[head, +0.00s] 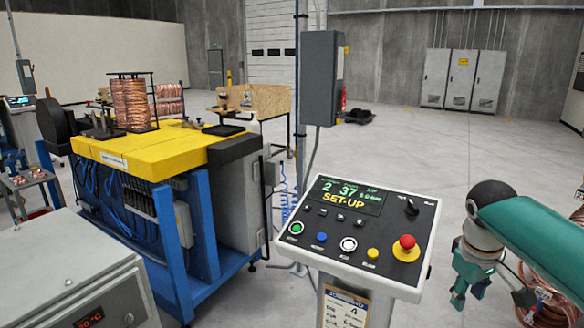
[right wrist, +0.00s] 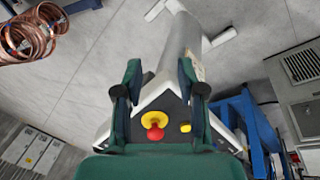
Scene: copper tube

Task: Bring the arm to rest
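My right gripper (head: 468,293) hangs from my green arm at the right side of the head view, just right of the control panel (head: 420,262) and apart from it. In the right wrist view its two fingers (right wrist: 160,72) stand apart with nothing held between them. Through that gap the panel's red mushroom button (right wrist: 155,124) on its yellow disc shows beyond the fingers. My left gripper is in neither view.
The panel's screen (head: 345,195) reads "SET-UP". A blue machine with a yellow top (head: 150,150) stands at left, a grey box (head: 65,270) at front left. Copper coils (head: 548,300) lie close behind my right gripper.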

